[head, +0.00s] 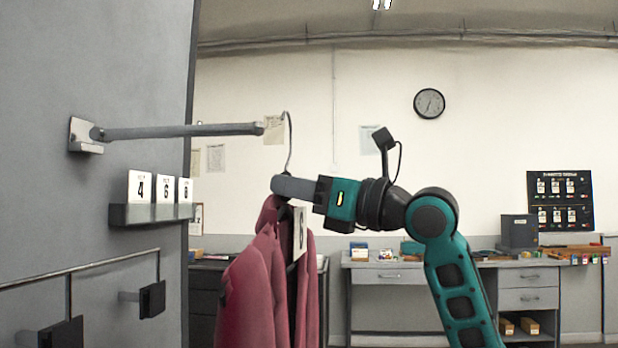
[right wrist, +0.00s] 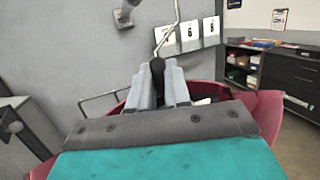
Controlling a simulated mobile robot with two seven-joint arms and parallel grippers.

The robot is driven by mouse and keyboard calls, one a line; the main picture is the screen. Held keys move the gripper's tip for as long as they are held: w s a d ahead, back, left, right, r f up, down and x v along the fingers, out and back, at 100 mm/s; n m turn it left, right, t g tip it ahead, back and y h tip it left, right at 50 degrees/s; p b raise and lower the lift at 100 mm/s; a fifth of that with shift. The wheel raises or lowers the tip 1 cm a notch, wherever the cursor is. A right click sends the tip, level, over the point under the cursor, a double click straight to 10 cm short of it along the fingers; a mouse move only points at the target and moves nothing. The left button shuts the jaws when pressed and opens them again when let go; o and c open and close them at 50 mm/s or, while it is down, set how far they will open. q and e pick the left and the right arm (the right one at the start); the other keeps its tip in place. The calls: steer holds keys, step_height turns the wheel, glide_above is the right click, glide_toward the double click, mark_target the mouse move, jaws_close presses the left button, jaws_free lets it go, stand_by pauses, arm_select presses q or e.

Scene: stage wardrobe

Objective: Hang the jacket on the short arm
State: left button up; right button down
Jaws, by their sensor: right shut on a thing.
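The jacket (head: 262,290) is dark red and hangs from a hanger with a thin wire hook (head: 290,140). A white card reading 6 (head: 299,233) hangs on it. My right gripper (head: 276,185) is shut on the hanger's neck, just below the hook; in the right wrist view the fingers (right wrist: 159,80) close on a dark neck piece. The short arm (head: 185,131) is a grey rod sticking out from the wall panel to the right. The hook's top shows just right of the rod's tip and slightly higher, apart from it in the picture. My left gripper is not in view.
A ledge with number cards (head: 150,213) juts from the panel below the rod. Lower left are a thin rail (head: 80,268) and dark square-ended pegs (head: 152,299). A workbench (head: 390,265) stands far behind. The space around the rod's tip is clear.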

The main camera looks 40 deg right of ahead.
steer(key=shift+w+a+r+p, duration=0.2)
steer(key=shift+w+a+p, duration=0.45)
steer(key=shift+w, duration=0.1)
steer(key=shift+w+a+p, duration=0.3)
steer(key=shift+w+a, duration=0.1)
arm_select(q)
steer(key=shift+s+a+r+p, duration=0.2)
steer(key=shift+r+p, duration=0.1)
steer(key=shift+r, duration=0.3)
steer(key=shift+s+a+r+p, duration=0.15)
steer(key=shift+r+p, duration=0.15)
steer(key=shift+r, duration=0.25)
arm_select(e)
steer(key=w+a, duration=0.1)
steer(key=w+a+f, duration=0.1)
steer(key=w, duration=0.1)
steer(key=shift+w+a, duration=0.1)
steer(key=shift+a, duration=0.2)
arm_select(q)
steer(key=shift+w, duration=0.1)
